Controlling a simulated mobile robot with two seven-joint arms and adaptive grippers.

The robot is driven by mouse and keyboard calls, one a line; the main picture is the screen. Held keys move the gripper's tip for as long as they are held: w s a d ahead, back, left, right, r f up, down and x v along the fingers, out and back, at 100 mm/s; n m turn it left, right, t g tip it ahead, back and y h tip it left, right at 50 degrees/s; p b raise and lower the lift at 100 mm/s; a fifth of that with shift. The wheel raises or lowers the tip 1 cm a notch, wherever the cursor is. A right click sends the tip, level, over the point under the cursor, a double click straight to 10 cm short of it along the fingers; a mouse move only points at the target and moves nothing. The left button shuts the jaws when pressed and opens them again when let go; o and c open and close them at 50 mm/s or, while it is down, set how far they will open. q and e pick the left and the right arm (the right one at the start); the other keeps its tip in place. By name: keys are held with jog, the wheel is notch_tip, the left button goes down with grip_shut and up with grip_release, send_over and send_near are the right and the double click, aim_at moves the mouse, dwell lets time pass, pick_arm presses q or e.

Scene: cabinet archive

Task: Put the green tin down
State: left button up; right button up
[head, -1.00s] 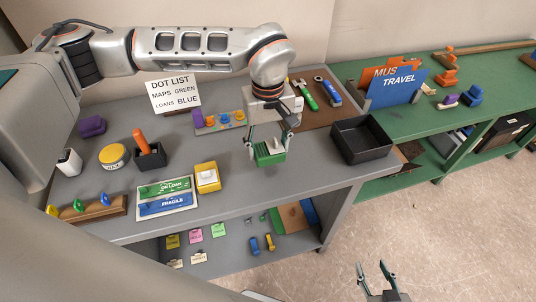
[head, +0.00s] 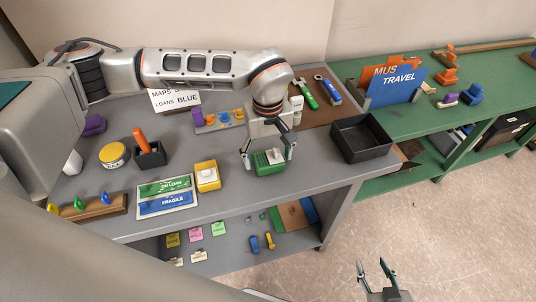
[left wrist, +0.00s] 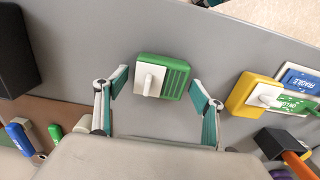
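The green tin (head: 270,163) with a white handle on top rests on the grey table, right of the yellow tin. In the left wrist view the green tin (left wrist: 163,76) lies between the two fingertips, with a gap on both sides. My left gripper (head: 269,154) is open around it and empty. It also shows open in the left wrist view (left wrist: 161,88). My right gripper (head: 374,267) is open and empty, low over the floor, away from the table.
The yellow tin (head: 207,176) stands left of the green tin, and the label board (head: 167,210) is further left. A black tray (head: 338,145) stands to the right. A brown mat with tools (head: 318,115) lies behind. Bare table is in front.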

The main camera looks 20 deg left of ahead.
aim_at(268, 156)
pick_arm(q)
jog(key=shift+r, duration=0.1)
notch_tip(268, 156, up, 12)
jog(key=b, duration=0.1)
dwell(0.5)
dwell(0.4)
